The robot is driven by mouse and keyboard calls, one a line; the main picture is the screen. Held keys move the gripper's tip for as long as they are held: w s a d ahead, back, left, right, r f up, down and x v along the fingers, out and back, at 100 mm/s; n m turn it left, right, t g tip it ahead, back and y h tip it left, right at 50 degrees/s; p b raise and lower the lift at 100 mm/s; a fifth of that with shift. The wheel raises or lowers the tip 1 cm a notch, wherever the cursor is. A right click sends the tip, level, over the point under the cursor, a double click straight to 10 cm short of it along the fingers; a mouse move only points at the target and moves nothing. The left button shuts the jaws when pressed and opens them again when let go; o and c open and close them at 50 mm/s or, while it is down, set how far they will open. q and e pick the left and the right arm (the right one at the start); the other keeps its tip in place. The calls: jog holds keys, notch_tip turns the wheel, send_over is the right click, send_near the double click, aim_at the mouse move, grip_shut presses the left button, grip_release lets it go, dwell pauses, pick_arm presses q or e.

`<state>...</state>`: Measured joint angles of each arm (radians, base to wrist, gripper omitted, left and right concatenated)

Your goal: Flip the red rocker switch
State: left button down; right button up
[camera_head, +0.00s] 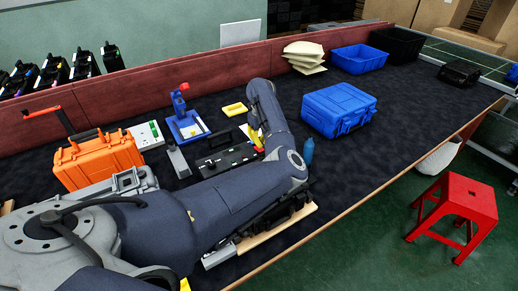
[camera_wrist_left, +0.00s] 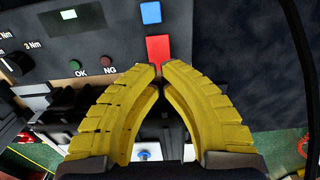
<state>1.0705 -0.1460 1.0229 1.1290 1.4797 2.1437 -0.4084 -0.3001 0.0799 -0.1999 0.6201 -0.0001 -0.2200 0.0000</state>
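The red rocker switch (camera_wrist_left: 158,48) is on a grey panel in the left wrist view, just beyond my fingertips, with a blue switch (camera_wrist_left: 150,12) above it. My left gripper (camera_wrist_left: 159,68) has its yellow fingertips drawn together, with nothing seen between them. The tips overlap the switch's lower edge in the picture; I cannot tell if they touch it. My right gripper is not visible.
A blue case (camera_head: 339,108) stands right of the arm, near a blue bottle (camera_head: 308,151). An orange case (camera_head: 97,160) is at left, a blue stand (camera_head: 186,124) behind the device. The panel has OK and NG buttons (camera_wrist_left: 106,62). Dark table space is clear at right.

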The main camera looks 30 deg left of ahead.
aim_at(261, 150)
pick_arm(q)
jog(key=shift+f, duration=1.9)
dwell(1.5)
jog(key=shift+r, duration=3.5)
